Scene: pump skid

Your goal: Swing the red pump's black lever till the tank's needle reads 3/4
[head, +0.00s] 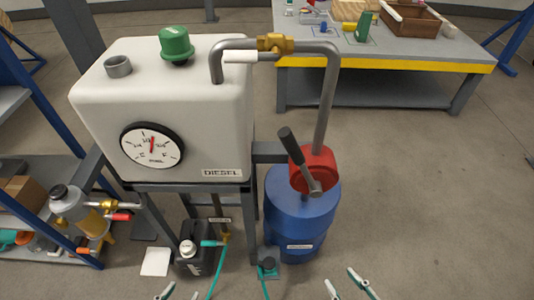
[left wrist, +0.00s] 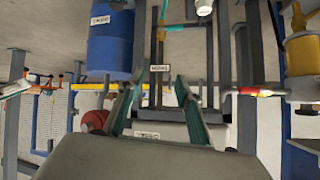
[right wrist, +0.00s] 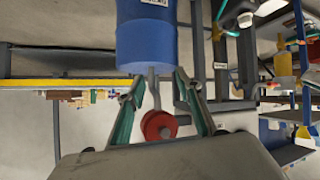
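The red pump (head: 313,168) sits on top of the blue drum (head: 302,215). Its black-gripped lever (head: 290,145) tilts up and left from a grey pivot at the pump's front. The white tank (head: 195,105) carries a round gauge (head: 151,146). Its red needle points nearly straight up, slightly right, near the dial's middle; the marks are too small to read surely. My left gripper (head: 180,291) and right gripper (head: 346,286) are open and empty at the bottom edge, apart from the lever. The right wrist view, upside down, shows the red pump (right wrist: 160,125) beyond the open fingers.
A grey pipe (head: 328,100) with a brass fitting (head: 275,43) links pump and tank. A yellow-edged bench (head: 410,55) stands behind right. A yellow filter unit (head: 85,212) with a red-handled valve is at left. Green hoses and a black can (head: 195,262) are below. Floor at right is clear.

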